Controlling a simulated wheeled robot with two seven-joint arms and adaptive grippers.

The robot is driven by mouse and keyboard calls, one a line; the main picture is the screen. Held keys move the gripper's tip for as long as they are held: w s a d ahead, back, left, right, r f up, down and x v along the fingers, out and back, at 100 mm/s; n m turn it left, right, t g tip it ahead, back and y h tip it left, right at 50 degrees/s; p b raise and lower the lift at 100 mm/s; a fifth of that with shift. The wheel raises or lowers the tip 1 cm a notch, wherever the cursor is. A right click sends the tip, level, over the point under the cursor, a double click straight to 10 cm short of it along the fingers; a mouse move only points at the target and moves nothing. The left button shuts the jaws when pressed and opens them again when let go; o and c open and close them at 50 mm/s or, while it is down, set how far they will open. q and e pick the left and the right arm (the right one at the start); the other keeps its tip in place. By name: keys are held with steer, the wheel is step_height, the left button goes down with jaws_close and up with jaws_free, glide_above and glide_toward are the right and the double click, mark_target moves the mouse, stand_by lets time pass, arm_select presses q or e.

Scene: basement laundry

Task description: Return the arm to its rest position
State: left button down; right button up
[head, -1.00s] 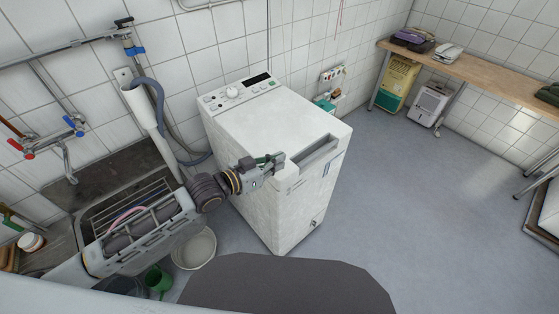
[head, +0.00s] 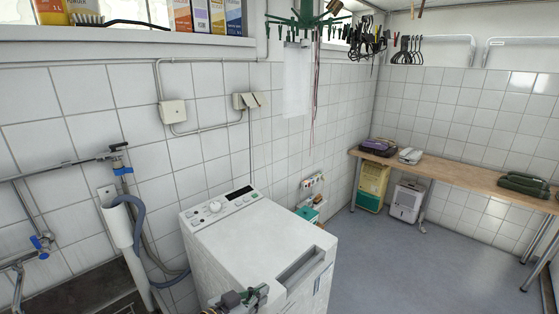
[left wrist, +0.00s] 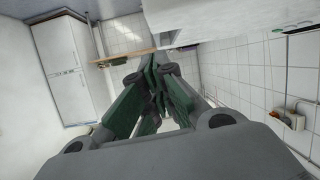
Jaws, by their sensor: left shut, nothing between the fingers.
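My left gripper (head: 245,299) shows at the bottom edge of the head view, in front of the white top-loading washing machine (head: 262,247). Most of my left arm is below the picture. In the left wrist view the green fingers of my left gripper (left wrist: 153,75) are together and hold nothing. The washing machine's lid is shut, and its knob and display face up at the back. My right gripper is not in view.
A wooden bench (head: 450,176) runs along the right wall, with a white dehumidifier (head: 406,202) below. The floor (head: 400,265) right of the washer is clear.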

arm_select(q)
steer(key=s+a+f+n+g+y, duration=0.35)
steer(key=s+a+f, duration=0.25)
steer(key=s+a, duration=0.2)
steer(key=s+a+f+n+g+y, duration=0.2)
steer(key=s+a+f+g+y, duration=0.3)
steer(key=s+a, duration=0.4)
step_height(320, 180, down, 34)
steer(key=s+a, duration=0.1)
steer(key=s, duration=0.1)
steer(key=s+a+f, duration=0.3)
steer(key=s+f, duration=0.6)
steer(key=s, duration=0.1)
steer(key=s+a+f, duration=0.2)
steer(key=s+f, duration=0.8)
steer(key=s, duration=0.1)
steer(key=shift+s+a+f+m+g+y, duration=0.25)
steer(key=shift+a+f+m+g+y, duration=0.1)
steer(key=shift+a+m, duration=0.1)
